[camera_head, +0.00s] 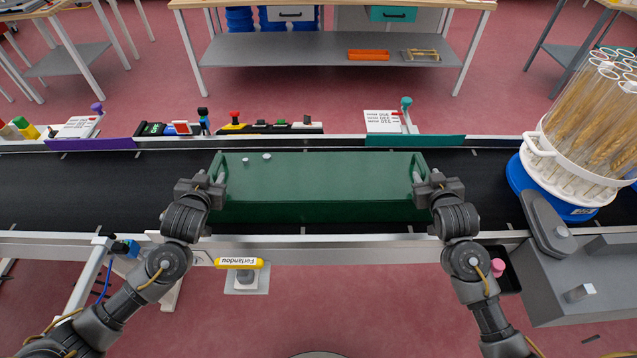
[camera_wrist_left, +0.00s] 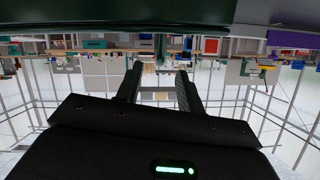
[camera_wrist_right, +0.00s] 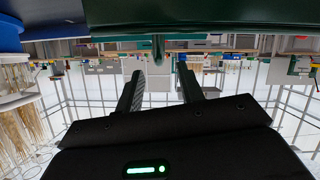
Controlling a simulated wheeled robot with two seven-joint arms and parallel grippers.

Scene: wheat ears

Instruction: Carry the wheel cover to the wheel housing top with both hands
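A long dark green box-like cover (camera_head: 318,185) with a handle at each end lies on the black conveyor belt; I take it for the wheel cover. My left gripper (camera_head: 213,184) is at its left handle, my right gripper (camera_head: 424,182) at its right handle. In the left wrist view the fingers (camera_wrist_left: 158,88) stand apart, with the green handle (camera_wrist_left: 160,46) showing between and beyond them. In the right wrist view the fingers (camera_wrist_right: 158,88) are also apart, with the handle (camera_wrist_right: 158,46) between. I cannot tell which part is the wheel housing top.
At the right a white wheel-like rack (camera_head: 545,150) of clear tubes with wheat ears stands on a blue base (camera_head: 522,185). A grey machine (camera_head: 560,285) is in front of it. Labelled stands and controls line the belt's far edge (camera_head: 270,141). The belt's left part is clear.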

